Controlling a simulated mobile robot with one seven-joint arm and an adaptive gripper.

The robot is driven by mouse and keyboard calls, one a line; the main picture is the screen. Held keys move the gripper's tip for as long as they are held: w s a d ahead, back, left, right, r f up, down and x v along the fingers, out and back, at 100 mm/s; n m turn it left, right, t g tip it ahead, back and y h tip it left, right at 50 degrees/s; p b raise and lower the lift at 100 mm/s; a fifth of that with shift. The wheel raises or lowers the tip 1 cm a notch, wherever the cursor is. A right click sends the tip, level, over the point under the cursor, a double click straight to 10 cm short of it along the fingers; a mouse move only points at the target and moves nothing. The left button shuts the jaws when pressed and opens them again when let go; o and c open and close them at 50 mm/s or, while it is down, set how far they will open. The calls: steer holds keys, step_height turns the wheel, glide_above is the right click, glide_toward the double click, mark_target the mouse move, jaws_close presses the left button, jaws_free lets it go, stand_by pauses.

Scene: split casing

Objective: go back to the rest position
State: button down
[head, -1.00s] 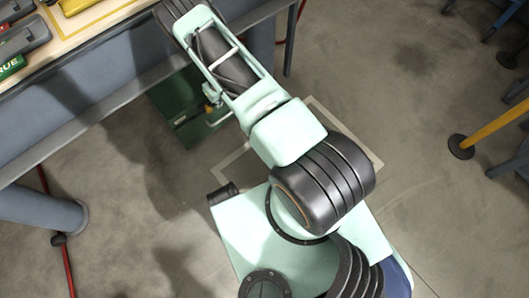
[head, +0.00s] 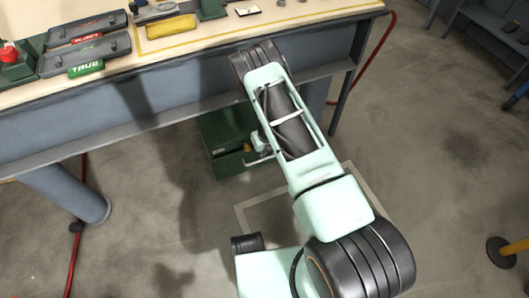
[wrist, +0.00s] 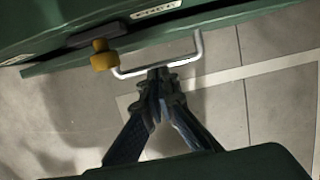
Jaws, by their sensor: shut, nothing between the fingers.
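My gripper (wrist: 160,78) shows in the wrist view with its two dark fingers together and nothing between them. Its tips are close to the pale wire handle (wrist: 160,70) of a green case, and I cannot tell whether they touch it. The green case (wrist: 40,30) fills the top left of the wrist view and has a yellow knob (wrist: 104,61). In the head view the green case (head: 222,125) is on the floor by the workbench, partly behind my arm.
The workbench (head: 310,22) spans the top left of the head view, with trays (head: 85,55), a yellow block (head: 170,27) and a red button (head: 8,55) on it. A red cable hangs at its right end. Open floor lies to the right, with a yellow post's base (head: 500,252).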

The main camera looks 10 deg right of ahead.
steer(key=p+v, duration=0.2)
steer(key=v, duration=0.7)
steer(key=shift+w+r, duration=0.25)
